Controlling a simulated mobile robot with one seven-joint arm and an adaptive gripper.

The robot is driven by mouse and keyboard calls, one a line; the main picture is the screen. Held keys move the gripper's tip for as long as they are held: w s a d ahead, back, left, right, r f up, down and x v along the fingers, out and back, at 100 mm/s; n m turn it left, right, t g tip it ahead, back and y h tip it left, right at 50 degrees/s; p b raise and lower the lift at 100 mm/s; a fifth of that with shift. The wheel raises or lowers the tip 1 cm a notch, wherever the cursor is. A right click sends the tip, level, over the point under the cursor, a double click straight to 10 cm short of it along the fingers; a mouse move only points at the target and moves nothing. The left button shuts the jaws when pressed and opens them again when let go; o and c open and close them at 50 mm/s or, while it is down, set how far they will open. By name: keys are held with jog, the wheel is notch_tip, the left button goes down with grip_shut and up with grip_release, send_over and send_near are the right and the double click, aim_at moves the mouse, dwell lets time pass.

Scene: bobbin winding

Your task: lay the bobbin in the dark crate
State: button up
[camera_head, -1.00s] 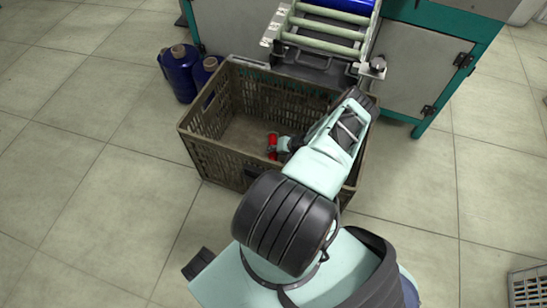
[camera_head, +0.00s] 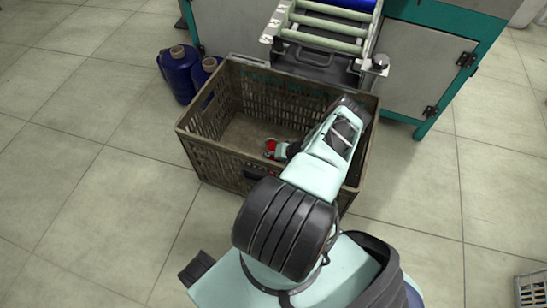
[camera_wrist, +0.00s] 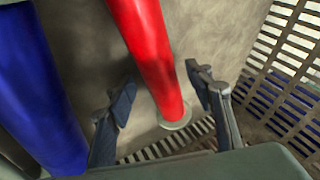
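The dark crate (camera_head: 190,150) stands on the floor in front of the machine, with slatted walls and an open top. The red bobbin (camera_head: 270,149) is inside it, low down near the front wall, partly hidden by my gripper. In the wrist view the bobbin (camera_wrist: 150,50) is a long red cylinder with a pale flange at its lower end, over the crate's brownish floor. My gripper (camera_wrist: 162,85) reaches down into the crate. Its two fingers stand apart on either side of the bobbin, with gaps showing between fingers and bobbin. I cannot tell whether the bobbin fully rests on the floor.
A blue cylinder (camera_wrist: 40,90) fills the left of the wrist view; I cannot tell what it belongs to. Two blue containers (camera_head: 180,72) stand left of the crate. A roller table (camera_head: 325,35) on the machine (camera_head: 425,60) overhangs behind. The crate's left part is clear.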

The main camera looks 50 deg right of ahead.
jog(key=shift+s+r, duration=0.1)
jog(key=shift+r, duration=0.2)
jog(key=p+v, duration=0.8)
jog(key=v, duration=0.3)
jog(key=shift+r, duration=0.3)
jog(key=shift+s, duration=0.15)
